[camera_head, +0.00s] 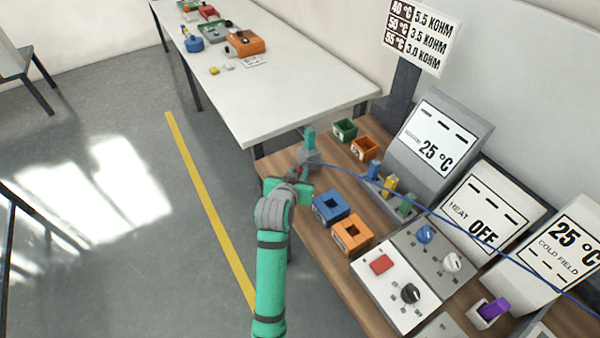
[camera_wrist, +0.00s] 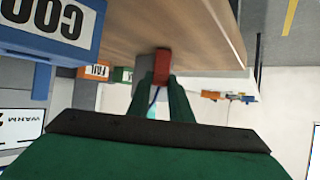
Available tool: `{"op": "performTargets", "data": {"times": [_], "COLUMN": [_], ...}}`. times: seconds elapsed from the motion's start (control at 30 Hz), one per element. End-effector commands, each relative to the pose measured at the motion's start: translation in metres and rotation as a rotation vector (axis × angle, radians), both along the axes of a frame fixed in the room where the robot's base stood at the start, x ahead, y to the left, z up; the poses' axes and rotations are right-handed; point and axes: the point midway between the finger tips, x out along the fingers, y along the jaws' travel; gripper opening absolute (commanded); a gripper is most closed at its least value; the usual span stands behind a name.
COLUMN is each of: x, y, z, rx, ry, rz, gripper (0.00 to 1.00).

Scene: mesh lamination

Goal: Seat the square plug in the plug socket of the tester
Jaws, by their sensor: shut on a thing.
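My gripper (camera_head: 298,175) is over the left edge of the wooden bench. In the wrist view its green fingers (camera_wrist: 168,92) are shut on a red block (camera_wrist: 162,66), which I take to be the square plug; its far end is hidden. A thin blue cable (camera_head: 340,171) runs from the gripper to the right across the bench. A grey block with a teal upright piece (camera_head: 309,140) stands just beyond the gripper. A tilted display reading 25 °C (camera_head: 436,140) stands at the back right. I cannot tell which part is the tester's plug socket.
Blue (camera_head: 331,207) and orange (camera_head: 352,234) bins stand right of my arm. Smaller green (camera_head: 344,130) and orange (camera_head: 364,148) bins stand farther back. A control panel with a red button (camera_head: 381,263) is nearer. A white table (camera_head: 290,85) lies beyond; floor is open to the left.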

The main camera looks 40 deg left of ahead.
Motion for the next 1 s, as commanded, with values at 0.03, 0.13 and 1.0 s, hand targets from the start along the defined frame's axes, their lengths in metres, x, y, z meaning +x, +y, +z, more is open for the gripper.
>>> {"op": "performTargets", "data": {"times": [0.03, 0.13, 1.0], "x": [-0.001, -0.002, -0.023], "y": [0.001, 0.003, -0.010], "z": [0.000, 0.000, 0.014], "rx": [0.000, 0.001, -0.001], "ry": [-0.001, -0.001, -0.004], "rz": [0.002, 0.005, 0.001], "gripper": [0.00, 0.00, 0.38]}}
